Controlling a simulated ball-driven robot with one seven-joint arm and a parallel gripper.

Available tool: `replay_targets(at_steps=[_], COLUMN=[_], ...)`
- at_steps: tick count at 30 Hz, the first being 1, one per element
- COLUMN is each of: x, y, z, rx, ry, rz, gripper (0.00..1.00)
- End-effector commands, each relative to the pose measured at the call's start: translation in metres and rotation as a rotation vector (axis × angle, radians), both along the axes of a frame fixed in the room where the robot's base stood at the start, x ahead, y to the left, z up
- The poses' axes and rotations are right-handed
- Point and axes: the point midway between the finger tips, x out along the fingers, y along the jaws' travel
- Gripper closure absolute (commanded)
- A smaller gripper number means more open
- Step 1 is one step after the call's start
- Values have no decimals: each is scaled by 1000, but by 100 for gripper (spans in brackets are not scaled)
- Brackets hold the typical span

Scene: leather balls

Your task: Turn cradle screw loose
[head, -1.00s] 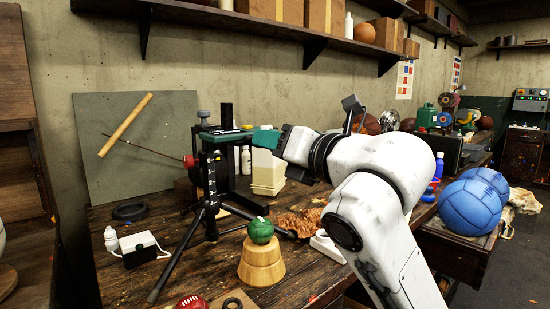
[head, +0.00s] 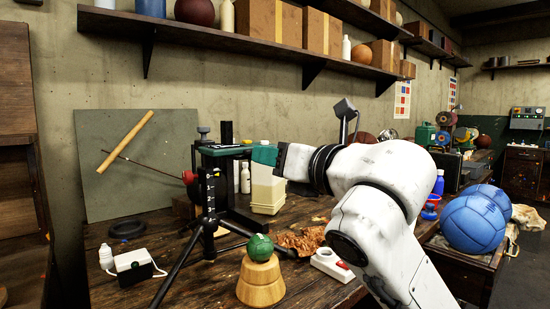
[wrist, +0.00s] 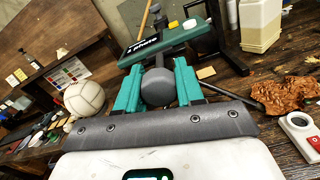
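My gripper (head: 264,154) has green fingers and is at the right end of the green-topped stand (head: 222,151) on the workbench. In the wrist view its two fingers (wrist: 158,80) lie on either side of a dark grey round knob (wrist: 157,88), which looks like the cradle screw. The knob fills the gap and both fingers appear to touch it. The stand's green top (wrist: 165,42) lies just beyond the fingertips. In the head view the fingers hide the knob.
A cream bottle (head: 268,190) stands close behind my gripper. A green ball (head: 257,247) rests on a wooden block (head: 261,283) in front. Black tripod legs (head: 180,262) spread across the bench. Brown leather scraps (head: 300,241) and a white device with a red switch (head: 331,264) lie at right.

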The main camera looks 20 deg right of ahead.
Motion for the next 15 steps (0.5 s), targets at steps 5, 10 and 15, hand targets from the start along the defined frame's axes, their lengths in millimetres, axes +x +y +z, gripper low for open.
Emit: replay_targets(at_steps=[5,10,15], x=[2,1,0], y=[2,1,0], z=[-6,-4,-2], rx=[-1,-1,-1], ry=[14,9,5], rz=[2,1,0], gripper=[47,37,37])
